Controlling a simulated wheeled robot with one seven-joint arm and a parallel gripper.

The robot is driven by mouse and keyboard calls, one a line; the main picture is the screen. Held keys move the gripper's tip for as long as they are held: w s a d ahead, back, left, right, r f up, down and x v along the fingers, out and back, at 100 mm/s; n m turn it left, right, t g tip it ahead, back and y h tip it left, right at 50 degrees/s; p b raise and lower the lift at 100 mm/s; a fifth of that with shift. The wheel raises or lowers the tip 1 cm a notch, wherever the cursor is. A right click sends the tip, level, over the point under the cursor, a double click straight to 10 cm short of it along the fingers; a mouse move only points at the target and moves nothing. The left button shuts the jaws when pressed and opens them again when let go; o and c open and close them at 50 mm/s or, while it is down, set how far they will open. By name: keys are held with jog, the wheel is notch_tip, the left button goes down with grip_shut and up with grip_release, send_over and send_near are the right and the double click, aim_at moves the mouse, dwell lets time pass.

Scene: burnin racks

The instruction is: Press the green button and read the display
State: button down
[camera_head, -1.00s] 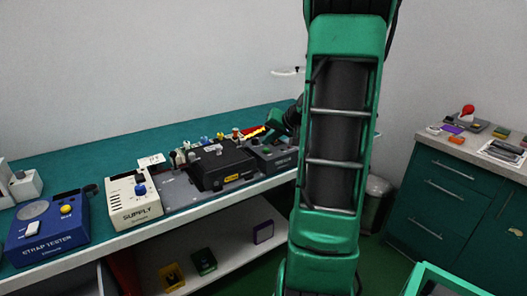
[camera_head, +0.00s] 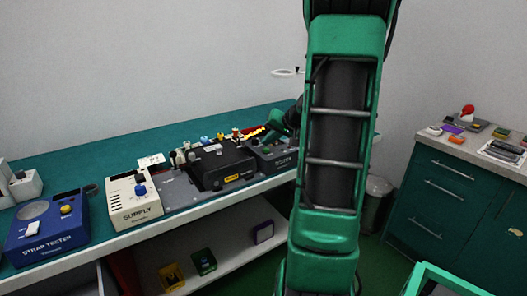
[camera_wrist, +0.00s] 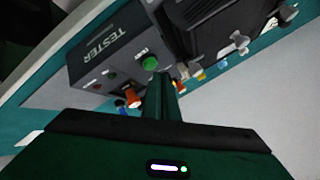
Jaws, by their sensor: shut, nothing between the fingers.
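The tester (camera_wrist: 92,58) is a dark grey box with white lettering "TESTER" in the wrist view. A round green button (camera_wrist: 150,63) sits on its face, with small dark red and green spots beside the lettering. My gripper (camera_wrist: 160,78) is shut and empty, its fingertips just below the button in the picture; I cannot tell whether they touch it. In the head view the tester (camera_head: 283,161) stands at the right end of the bench, partly hidden by my arm. No readable display shows.
A black lidded case (camera_head: 226,163) stands left of the tester, followed by a cream supply box (camera_head: 130,209) and a blue strap tester (camera_head: 52,230). Small coloured parts line the back. In the wrist view, an orange-red knob (camera_wrist: 133,97) is close to my fingers.

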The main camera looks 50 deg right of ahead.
aim_at(268, 153)
jog(key=shift+f, duration=0.3)
jog(key=shift+f, duration=0.4)
dwell(1.0)
jog(key=shift+r, duration=0.85)
jog(key=shift+r, duration=0.1)
notch_tip(268, 153, up, 5)
jog(key=shift+f, duration=0.1)
dwell(0.3)
jog(key=shift+a, duration=0.1)
dwell(0.7)
